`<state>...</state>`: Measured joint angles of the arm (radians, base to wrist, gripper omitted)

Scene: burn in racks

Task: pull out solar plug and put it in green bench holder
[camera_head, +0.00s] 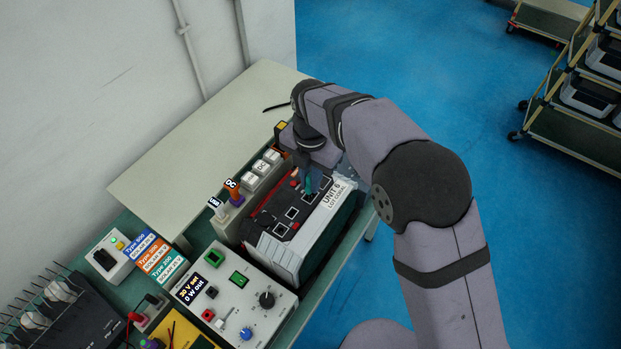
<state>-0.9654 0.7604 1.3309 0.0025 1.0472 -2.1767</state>
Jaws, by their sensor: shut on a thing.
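My gripper (309,184) points down at the top face of the unit labelled UNIT 6 (290,255), near its far end. It is shut on a small plug, mostly hidden by the fingers and my wrist; I take it to be the solar plug. I cannot tell whether the plug is seated in a socket or just clear of it. I cannot tell which is the green bench holder.
A white USB plug (216,206) and an orange DC plug (234,190) stand left of the unit. Coloured type cards (157,256) lie on the bench at left. A black device (70,318) is at bottom left. The pale board (190,165) behind is mostly clear.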

